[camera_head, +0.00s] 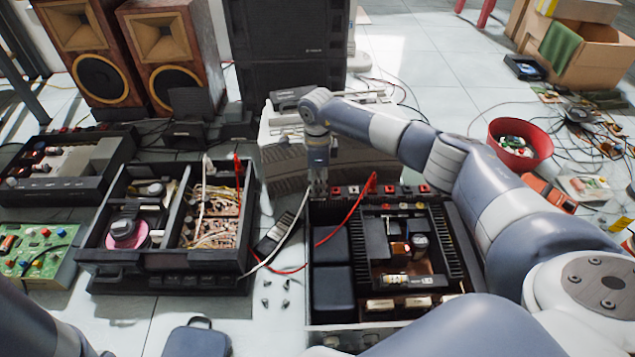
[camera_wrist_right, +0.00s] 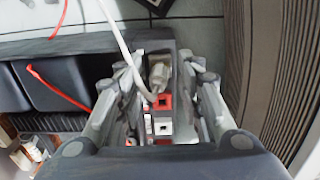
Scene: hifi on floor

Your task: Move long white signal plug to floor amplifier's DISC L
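The floor amplifier (camera_head: 455,285) stands open in the head view's lower middle, with red and white sockets along its far edge. My right gripper (camera_head: 318,192) points down at the left end of that socket row. In the right wrist view its two fingers (camera_wrist_right: 160,100) are spread apart, with a whitish plug (camera_wrist_right: 158,72) and a white cable (camera_wrist_right: 126,45) between them. The plug is at the socket strip, just beyond a red socket (camera_wrist_right: 161,101) and a white socket (camera_wrist_right: 162,128). I cannot tell whether it is seated. Socket labels are unreadable. My left gripper is out of view.
A red cable (camera_head: 330,236) arcs over the amplifier to a red plug (camera_head: 373,181). Another open device (camera_head: 170,283) stands left, with white and red leads. A dark-and-white remote-like object (camera_head: 273,233) and small screws lie between. A red bowl (camera_head: 519,148) sits right.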

